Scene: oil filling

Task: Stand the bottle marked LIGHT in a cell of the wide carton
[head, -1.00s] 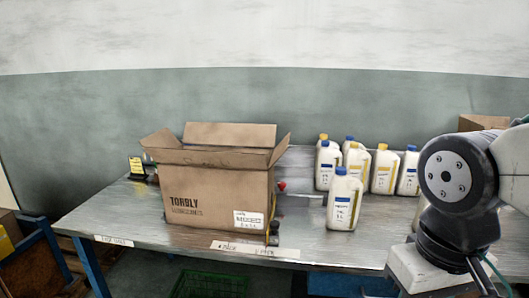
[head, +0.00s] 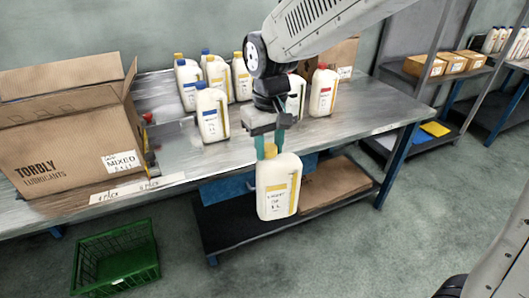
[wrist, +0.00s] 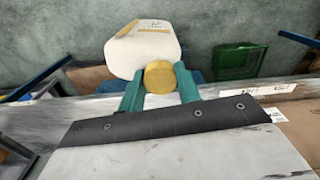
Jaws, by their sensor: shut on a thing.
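My gripper (head: 268,148) is shut on the yellow cap of a white bottle (head: 278,190). The bottle hangs upright in front of the table. Its label has a yellow band and small print that seems to read LIGHT. In the wrist view the yellow cap sits between the green fingers of my gripper (wrist: 159,82), with the white bottle (wrist: 140,50) beyond it. The large open carton (head: 70,150), printed TORBLY LUBRICANTS and MIXED, stands on the table to the left, apart from the bottle. Its flaps are up, and its cells are hidden.
Several white bottles with blue, yellow or red caps stand on the metal table (head: 175,150), including a blue-capped bottle (head: 212,115) nearer the front. Another carton (head: 341,58) stands behind. A green crate (head: 118,262) is on the floor.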

